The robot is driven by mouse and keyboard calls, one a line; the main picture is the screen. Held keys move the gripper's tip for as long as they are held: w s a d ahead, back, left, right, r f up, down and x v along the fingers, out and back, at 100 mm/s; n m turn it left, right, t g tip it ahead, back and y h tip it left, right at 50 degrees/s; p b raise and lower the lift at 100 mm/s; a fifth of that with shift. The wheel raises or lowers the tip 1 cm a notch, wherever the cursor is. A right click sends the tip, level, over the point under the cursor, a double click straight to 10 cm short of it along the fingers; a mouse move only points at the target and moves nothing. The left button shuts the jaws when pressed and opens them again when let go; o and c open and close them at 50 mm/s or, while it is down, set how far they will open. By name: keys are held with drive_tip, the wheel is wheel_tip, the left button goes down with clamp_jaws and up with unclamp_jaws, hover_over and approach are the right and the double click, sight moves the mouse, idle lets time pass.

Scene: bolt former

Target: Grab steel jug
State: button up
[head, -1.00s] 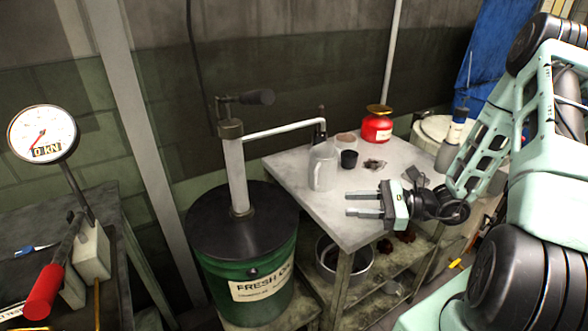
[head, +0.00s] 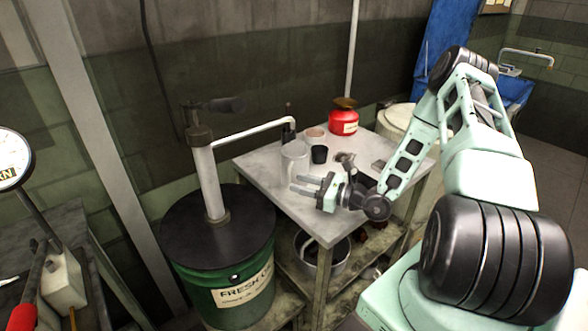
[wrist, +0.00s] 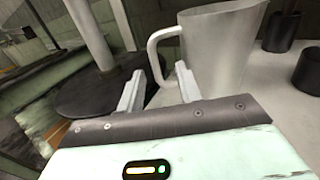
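The steel jug (head: 294,160) stands upright on the grey table (head: 262,168), near its left back part, under the end of the oil pump's spout. In the wrist view the jug (wrist: 225,50) is large and close, with its handle (wrist: 160,55) on the left side. My gripper (head: 303,184) is open and empty, in front of the jug in the head view. In the wrist view its two fingers (wrist: 158,88) point toward the handle and lower body, one on each side of the handle's line. I cannot tell whether a finger touches the jug.
A green oil drum (head: 225,285) with a pump and spout (head: 250,132) stands left of the table. A metal pot (head: 335,262) sits on the lower shelf.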

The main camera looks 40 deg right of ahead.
drive_tip(key=shift+a+r+p+x, duration=0.15)
drive_tip(key=shift+p+x, duration=0.1)
drive_tip(key=shift+x, duration=0.75)
drive_tip(key=shift+r+p+x, duration=0.1)
drive_tip(key=shift+p+x, duration=0.15)
drive_tip(key=shift+x, duration=0.7)
drive_tip(key=shift+a+r+p+x, duration=0.15)
drive_tip(key=shift+p+x, duration=0.1)
drive_tip(key=shift+x, duration=0.75)
drive_tip(key=shift+s+d, duration=0.1)
drive_tip(key=shift+s, duration=0.1)
clamp_jaws()
